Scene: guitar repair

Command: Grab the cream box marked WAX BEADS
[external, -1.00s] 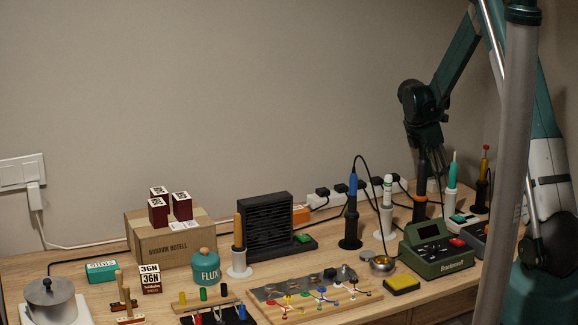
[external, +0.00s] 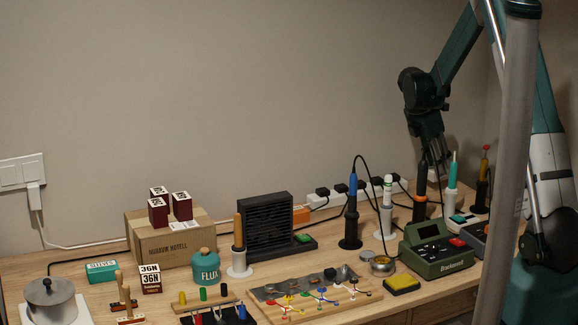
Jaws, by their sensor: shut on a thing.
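My gripper (external: 432,160) is at the back right of the bench, low among the tools there. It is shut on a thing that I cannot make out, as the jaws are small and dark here. A dark soldering iron handle with an orange ring (external: 420,198) stands just below and left of the jaws; I cannot tell whether they touch it. I cannot make out a cream box marked WAX BEADS anywhere in this view.
Near the gripper stand a teal-handled tool (external: 453,172), a red-tipped tool (external: 485,165), a white holder (external: 387,205) and a blue-handled iron (external: 352,190). A green station (external: 436,252) is in front. A cardboard box (external: 165,243) carries several dark red boxes at left.

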